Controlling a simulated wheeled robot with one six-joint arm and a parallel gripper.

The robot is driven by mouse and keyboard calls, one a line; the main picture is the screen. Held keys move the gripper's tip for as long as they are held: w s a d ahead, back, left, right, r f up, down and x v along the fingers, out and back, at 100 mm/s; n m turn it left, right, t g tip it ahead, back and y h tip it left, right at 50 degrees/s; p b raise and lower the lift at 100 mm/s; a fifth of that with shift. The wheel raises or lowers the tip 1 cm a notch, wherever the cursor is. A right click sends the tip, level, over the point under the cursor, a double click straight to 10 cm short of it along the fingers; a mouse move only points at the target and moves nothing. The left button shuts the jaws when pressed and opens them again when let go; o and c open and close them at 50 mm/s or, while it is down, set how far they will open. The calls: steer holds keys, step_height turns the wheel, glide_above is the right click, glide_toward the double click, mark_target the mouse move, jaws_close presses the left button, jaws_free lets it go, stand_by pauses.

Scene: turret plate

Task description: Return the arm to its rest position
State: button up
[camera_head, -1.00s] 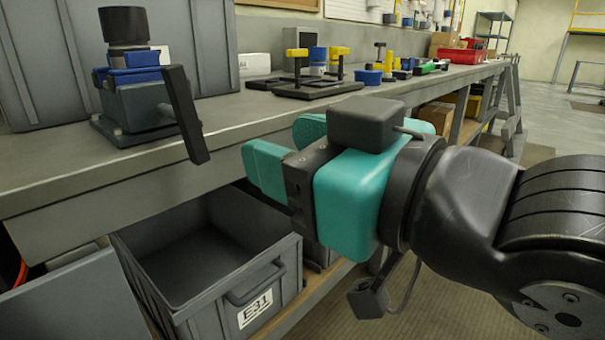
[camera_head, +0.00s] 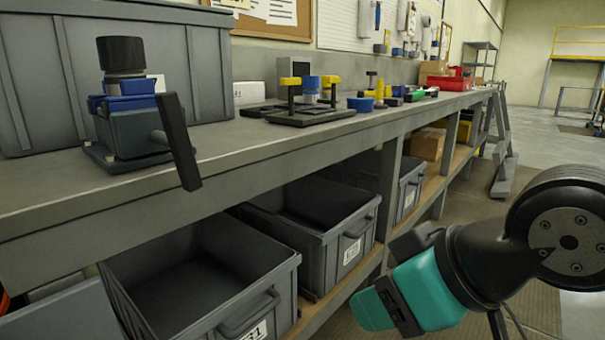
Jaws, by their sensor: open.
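My gripper (camera_head: 376,308) is low at the lower right of the head view, in front of the lower shelf. Its teal fingers point left and slightly down, clear of the bench, and I see nothing held between them. My dark arm (camera_head: 490,255) comes in from the right edge. The gap between the fingertips is hard to see from this side.
The grey workbench (camera_head: 215,165) bears a turret device (camera_head: 130,130) with a black lever, a black plate with clamps (camera_head: 300,115) and a blue cup (camera_head: 361,104). Grey bins (camera_head: 320,250) stand on the shelf below. Open floor (camera_head: 535,150) lies at the right.

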steer(key=s+d+f+g+h, duration=0.2)
steer(key=s+d+f+g, duration=0.1)
steer(key=s+d+g, duration=0.25)
step_height(320, 180, up, 29)
steer(key=p, duration=2.9)
steer(key=shift+s+d, duration=0.15)
steer(key=shift+d, duration=0.15)
steer(key=shift+r, duration=0.1)
steer(key=shift+s+r, duration=0.1)
steer(key=shift+s, duration=0.2)
